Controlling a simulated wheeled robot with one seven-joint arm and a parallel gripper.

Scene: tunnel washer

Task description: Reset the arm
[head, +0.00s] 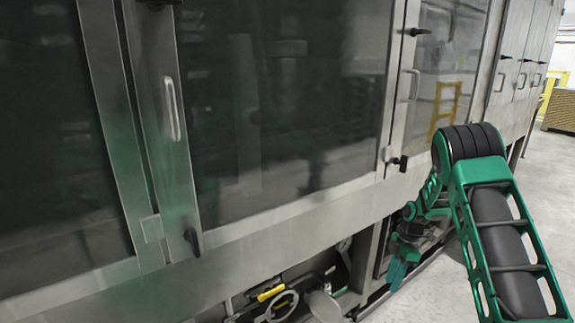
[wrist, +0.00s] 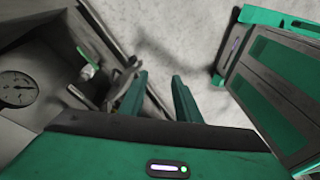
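My arm is green and black and reaches forward on the right side of the head view, bent at a black ribbed joint. My gripper (head: 397,275) hangs low beside the washer's lower frame, pointing down. In the wrist view my gripper (wrist: 160,76) has its two green fingers apart, with bare floor between them and nothing held. The tunnel washer (head: 290,205) is a long steel machine with large dark glass doors. All its doors in view look shut.
Beneath the doors is an open bay with a yellow-handled part (head: 270,292) and pipes. A round gauge (wrist: 17,88) is close on the left in the wrist view. Pale floor (head: 425,290) lies clear along the machine. A yellow frame (head: 549,90) stands far right.

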